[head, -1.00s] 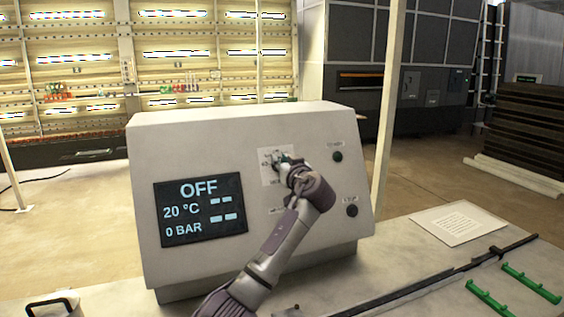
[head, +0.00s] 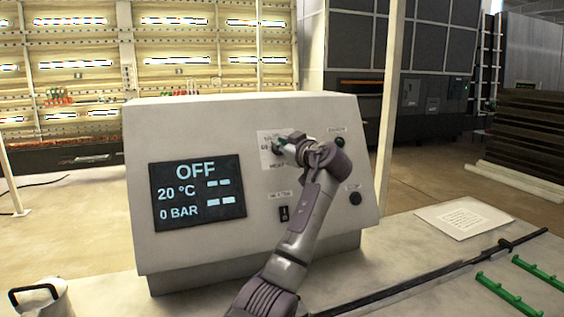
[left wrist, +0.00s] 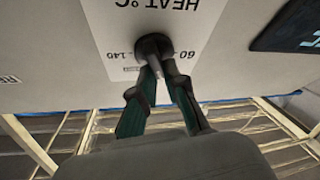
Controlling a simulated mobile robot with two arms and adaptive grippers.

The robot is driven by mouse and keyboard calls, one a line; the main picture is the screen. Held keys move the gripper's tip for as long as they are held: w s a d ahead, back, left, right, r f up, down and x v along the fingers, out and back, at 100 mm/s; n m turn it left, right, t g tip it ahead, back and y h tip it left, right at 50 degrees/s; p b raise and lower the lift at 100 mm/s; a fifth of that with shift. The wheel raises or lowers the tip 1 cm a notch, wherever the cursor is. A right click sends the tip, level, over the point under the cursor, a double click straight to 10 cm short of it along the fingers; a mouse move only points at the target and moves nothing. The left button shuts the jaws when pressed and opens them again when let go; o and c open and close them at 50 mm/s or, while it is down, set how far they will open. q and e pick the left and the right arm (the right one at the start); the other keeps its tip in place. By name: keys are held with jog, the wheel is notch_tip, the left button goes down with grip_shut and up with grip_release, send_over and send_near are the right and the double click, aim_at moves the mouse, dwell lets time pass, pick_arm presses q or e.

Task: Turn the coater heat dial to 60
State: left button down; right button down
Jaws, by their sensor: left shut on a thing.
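The coater's grey control box (head: 200,120) stands on the table in the head view. Its dark display (head: 198,192) reads OFF, 20 °C and 0 BAR. My left gripper (head: 278,147) is at the white label (head: 264,163) on the sloped face and hides most of the dial there. In the left wrist view the picture is upside down, and the black heat dial (left wrist: 153,44) sits on the label marked HEAT °C, with 60 and 140 beside it. My left gripper (left wrist: 156,72) is shut on the dial. The exact dial setting is unclear. My right gripper is not in view.
A black rocker switch (head: 284,214) is below the dial, and round dark buttons (head: 340,142) and (head: 355,198) are to its right. A paper sheet (head: 465,218), green brackets (head: 495,292) and a dark rail (head: 440,275) lie at right.

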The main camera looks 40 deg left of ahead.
pick_arm(q)
jog(key=shift+f+n+g+b, duration=0.25)
jog(key=shift+n+g+b, duration=0.4)
jog(key=shift+n, duration=0.55)
jog(key=shift+n+g, duration=0.25)
jog(key=shift+n, duration=0.35)
jog(key=shift+s+r+n+g, duration=0.15)
jog(key=shift+n+g, duration=0.35)
jog(key=shift+n, duration=0.6)
jog(key=n+g+h+p, duration=0.1)
jog(key=n, duration=0.3)
jog(key=shift+r+g, duration=0.15)
jog(key=shift+g, duration=0.25)
jog(key=shift+f+n+g+h+p, duration=0.2)
jog(key=shift+n+h+p, duration=0.2)
jog(key=shift+n+p, duration=0.45)
jog(key=shift+f+n+g+h+p, duration=0.1)
jog(key=shift+n+g+h+p, duration=0.1)
jog(key=shift+n+h+p, duration=0.55)
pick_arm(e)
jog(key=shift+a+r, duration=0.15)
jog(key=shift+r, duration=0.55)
pick_arm(q)
jog(key=shift+n+y, duration=0.25)
jog(key=shift+n, duration=0.05)
jog(key=c, duration=1.2)
grip_release()
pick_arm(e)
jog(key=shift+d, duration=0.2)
